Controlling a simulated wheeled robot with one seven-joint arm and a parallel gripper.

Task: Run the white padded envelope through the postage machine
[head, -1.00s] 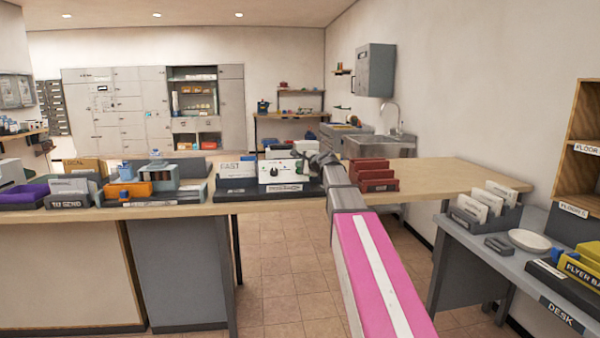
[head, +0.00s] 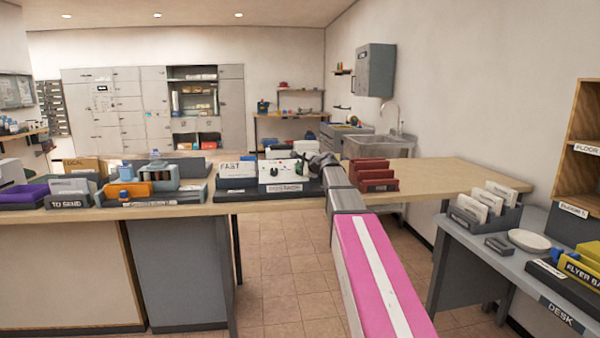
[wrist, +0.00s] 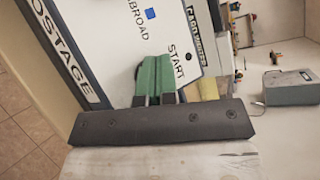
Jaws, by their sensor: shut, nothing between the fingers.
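The postage machine (head: 287,171) is a white box on a dark base with a postage label, standing on the long counter. In the wrist view its white panel (wrist: 115,45) shows the words "ABROAD", with a blue square, and "START". My gripper (wrist: 155,62) has green fingers, shut and empty, in front of the panel beside the word "START". I cannot tell whether the fingertips touch the panel; they cover part of it. In the head view my arm reaches the machine's right end. I cannot pick out the white padded envelope with certainty in either view.
A "FAST" holder (head: 237,170) stands left of the machine, red racks (head: 376,176) right of it. A "TO SEND" tray (head: 70,200) and an orange item (head: 128,189) are further left. The counter's right end (head: 455,173) is clear. A desk (head: 500,262) stands at right.

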